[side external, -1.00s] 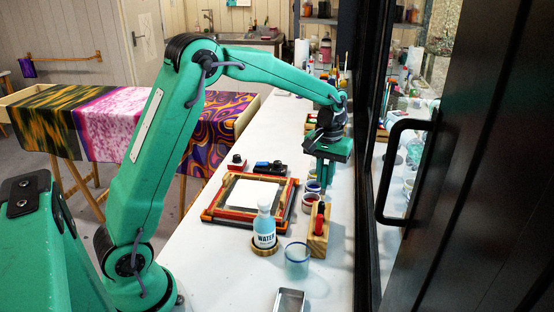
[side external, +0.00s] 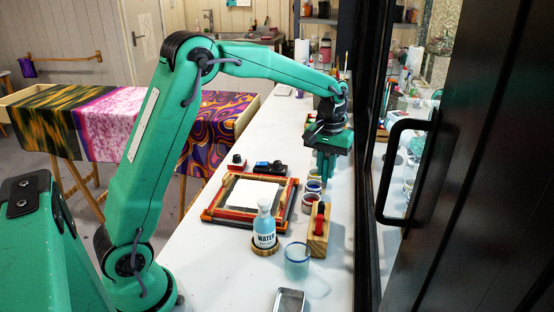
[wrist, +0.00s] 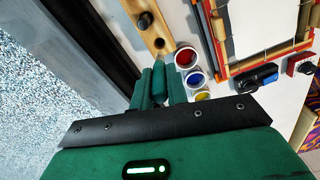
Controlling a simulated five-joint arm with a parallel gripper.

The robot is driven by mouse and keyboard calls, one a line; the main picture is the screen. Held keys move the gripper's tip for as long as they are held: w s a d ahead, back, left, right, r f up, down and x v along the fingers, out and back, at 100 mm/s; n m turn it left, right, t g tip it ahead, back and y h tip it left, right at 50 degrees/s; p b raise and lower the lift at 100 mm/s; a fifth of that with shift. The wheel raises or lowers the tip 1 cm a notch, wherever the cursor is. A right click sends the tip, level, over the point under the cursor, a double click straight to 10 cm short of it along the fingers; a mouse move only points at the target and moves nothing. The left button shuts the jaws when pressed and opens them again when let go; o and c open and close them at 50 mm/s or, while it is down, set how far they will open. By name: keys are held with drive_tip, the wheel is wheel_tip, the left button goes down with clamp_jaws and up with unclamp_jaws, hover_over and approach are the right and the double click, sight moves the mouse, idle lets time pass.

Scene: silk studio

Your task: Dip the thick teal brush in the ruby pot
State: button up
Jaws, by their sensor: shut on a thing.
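My gripper (side external: 325,172) points down beside the row of paint pots; in the wrist view its fingers (wrist: 159,88) are shut on a teal piece, which I take to be the thick teal brush (wrist: 158,72). Its bristle end is hidden. The ruby pot (side external: 309,203) is the nearest pot of the row in the side view. In the wrist view the ruby pot (wrist: 187,58) lies just right of the fingertips, with its red paint uncovered. The brush is not over the pot's opening in that view.
A blue pot (wrist: 195,79) and a yellow pot (wrist: 202,96) adjoin the ruby pot. A wooden block (side external: 318,243) holds a red-handled brush (side external: 319,215). A water bottle (side external: 264,225), a glass (side external: 297,261) and a frame (side external: 208,216) stand nearby. A dark-framed glass panel borders the right.

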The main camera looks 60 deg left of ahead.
idle(0.3)
drive_tip(key=w+a+f, duration=0.2)
drive_tip(key=a+f, duration=0.1)
drive_tip(key=a, duration=0.4)
drive_tip(key=shift+f, duration=0.4)
drive_tip(key=shift+f, duration=0.3)
drive_tip(key=shift+f, duration=2.7)
wheel_tip(320, 180, up, 7)
drive_tip(key=shift+f, duration=0.2)
idle(0.4)
